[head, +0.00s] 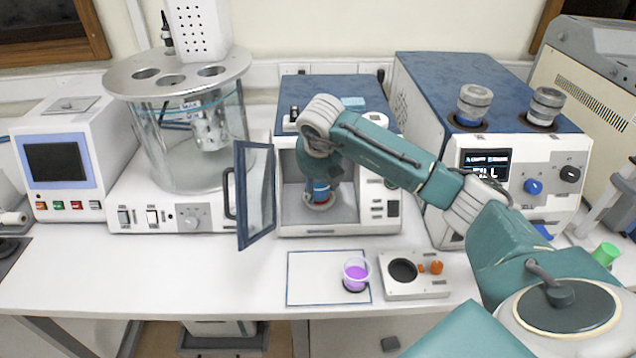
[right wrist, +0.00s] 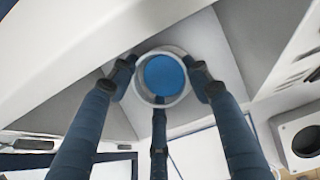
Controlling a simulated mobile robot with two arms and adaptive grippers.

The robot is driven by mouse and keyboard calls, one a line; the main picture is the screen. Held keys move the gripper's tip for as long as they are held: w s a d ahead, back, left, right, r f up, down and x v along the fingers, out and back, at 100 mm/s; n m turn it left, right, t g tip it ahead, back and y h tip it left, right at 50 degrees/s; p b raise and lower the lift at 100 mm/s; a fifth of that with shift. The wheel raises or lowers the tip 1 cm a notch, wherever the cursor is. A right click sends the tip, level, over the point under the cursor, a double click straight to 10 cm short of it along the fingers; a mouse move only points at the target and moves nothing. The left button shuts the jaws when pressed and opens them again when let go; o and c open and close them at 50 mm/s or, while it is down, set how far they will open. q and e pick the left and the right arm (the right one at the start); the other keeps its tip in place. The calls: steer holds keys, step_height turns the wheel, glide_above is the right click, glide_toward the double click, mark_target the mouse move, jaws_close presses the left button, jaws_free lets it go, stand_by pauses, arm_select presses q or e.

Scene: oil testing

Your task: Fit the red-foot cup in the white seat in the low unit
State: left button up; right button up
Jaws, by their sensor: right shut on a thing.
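The low unit (head: 345,92) is the white box with a blue top, and its glass door (head: 255,195) stands open to the left. My right gripper (head: 321,184) reaches into its chamber. The gripper is shut on the red-foot cup (head: 321,193), which holds blue liquid and has a red band low down. In the right wrist view, the three dark fingers of the gripper (right wrist: 163,80) close around the cup's pale rim (right wrist: 163,101). The white seat (head: 320,205) shows as a pale ring under the cup. Whether the cup touches it or sits in it, I cannot tell. My left gripper is out of view.
A cup with purple liquid (head: 356,272) stands on a white mat (head: 310,280) in front of the unit. A small device with a black round plate (head: 415,290) is beside it. A glass bath (head: 180,140) stands left, a larger blue-topped machine (head: 470,85) right.

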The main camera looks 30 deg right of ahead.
steer(key=o, duration=1.4)
steer(key=shift+c, duration=0.2)
steer(key=b+v, duration=0.2)
steer(key=v, duration=1)
steer(key=shift+b, duration=0.35)
steer(key=shift+a, duration=0.1)
